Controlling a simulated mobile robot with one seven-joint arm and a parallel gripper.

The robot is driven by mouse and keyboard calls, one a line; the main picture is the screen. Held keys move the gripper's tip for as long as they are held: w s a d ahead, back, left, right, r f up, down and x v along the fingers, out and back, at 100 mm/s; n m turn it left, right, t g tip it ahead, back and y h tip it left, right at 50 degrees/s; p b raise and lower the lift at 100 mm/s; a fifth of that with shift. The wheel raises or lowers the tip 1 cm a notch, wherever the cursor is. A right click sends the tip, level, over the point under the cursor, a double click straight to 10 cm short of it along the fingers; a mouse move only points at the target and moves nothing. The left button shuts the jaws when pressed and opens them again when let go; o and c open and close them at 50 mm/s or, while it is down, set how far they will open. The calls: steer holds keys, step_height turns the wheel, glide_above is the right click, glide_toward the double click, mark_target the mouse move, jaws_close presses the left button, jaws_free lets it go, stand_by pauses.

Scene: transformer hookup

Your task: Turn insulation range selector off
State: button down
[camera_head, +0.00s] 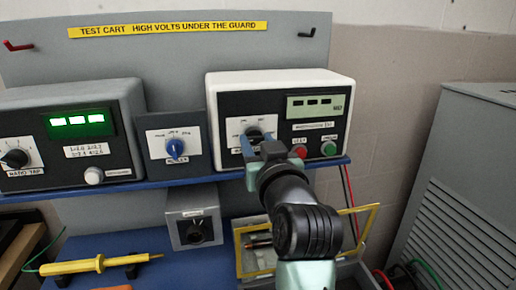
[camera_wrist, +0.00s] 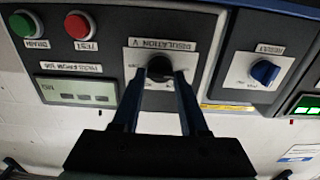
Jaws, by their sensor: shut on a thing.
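The insulation tester (camera_head: 225,84) is a white-topped box with a dark front at the right of the shelf. Its black selector knob (camera_wrist: 159,66) sits on a white dial plate labelled "INSULATION V" in the wrist view, where the panel appears upside down. My gripper (camera_wrist: 159,76) reaches the panel with one finger on each side of the knob and is shut on it. In the head view my gripper (camera_head: 262,146) covers much of the dial, with the top of the knob (camera_head: 254,133) just showing. The knob's pointer and setting cannot be read.
Red (camera_head: 300,151) and green (camera_head: 328,148) buttons sit close right of the dial. A blue result knob (camera_head: 175,147) is to the left, beside another meter (camera_head: 75,92). Below the shelf are a grey box (camera_head: 194,215), a yellow probe (camera_head: 98,263) and a yellow-framed guard (camera_head: 362,208).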

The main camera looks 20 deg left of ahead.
stand_by(0.3)
steer(key=shift+c, duration=2.2)
jaws_free()
steer(key=b+v, duration=0.1)
steer(key=v, duration=1.2)
steer(key=shift+b, duration=0.3)
steer(key=s+d+r+m+t+h+p, duration=0.2)
steer(key=s+d+r+t+h+p, duration=0.1)
steer(key=r, duration=0.7)
steer(key=s+d+r+m+t+h+p, duration=0.2)
steer(key=s+d+r+t+h+p, duration=0.1)
steer(key=r, duration=0.8)
steer(key=s+d+r+m+t+h+p, duration=0.2)
steer(key=s+d+r+t+h+p, duration=0.1)
steer(key=r, duration=0.8)
steer(key=d+t+h+p, duration=0.1)
steer(key=d+t+p, duration=0.1)
steer(key=t, duration=0.1)
steer(key=shift+s+r+m, duration=0.2)
steer(key=shift+s+m, duration=0.1)
steer(key=shift+s, duration=0.1)
